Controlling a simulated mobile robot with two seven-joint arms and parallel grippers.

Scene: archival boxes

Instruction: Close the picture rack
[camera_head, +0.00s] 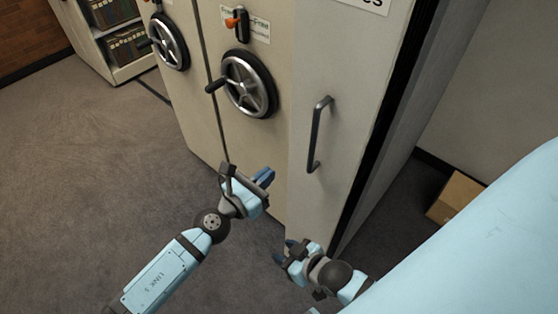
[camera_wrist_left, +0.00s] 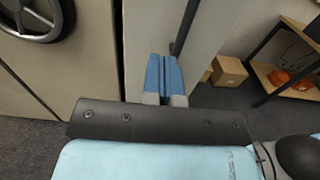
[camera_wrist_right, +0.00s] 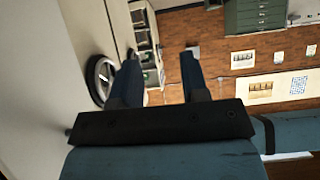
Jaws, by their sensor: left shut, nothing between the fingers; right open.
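The picture rack's pale front panel (camera_head: 345,70) stands upright at the right of the cabinets in the head view, with a dark vertical bar handle (camera_head: 316,135). In the left wrist view the panel (camera_wrist_left: 148,30) and its handle (camera_wrist_left: 184,25) are just beyond the fingertips. My left gripper (camera_head: 268,177) is shut and empty, left of and below the handle; its blue fingers (camera_wrist_left: 164,72) are together. My right gripper (camera_head: 283,251) is low by the panel's bottom edge. It is open and empty in the right wrist view (camera_wrist_right: 160,75). Whether either touches the panel is unclear.
Cabinets with handwheels (camera_head: 249,84) (camera_head: 169,42) and an orange lever (camera_head: 235,20) stand left of the rack. A box shelf (camera_head: 120,35) is at the back left. A cardboard box (camera_head: 456,196) sits on the floor at right. The carpet (camera_head: 85,165) at left is clear.

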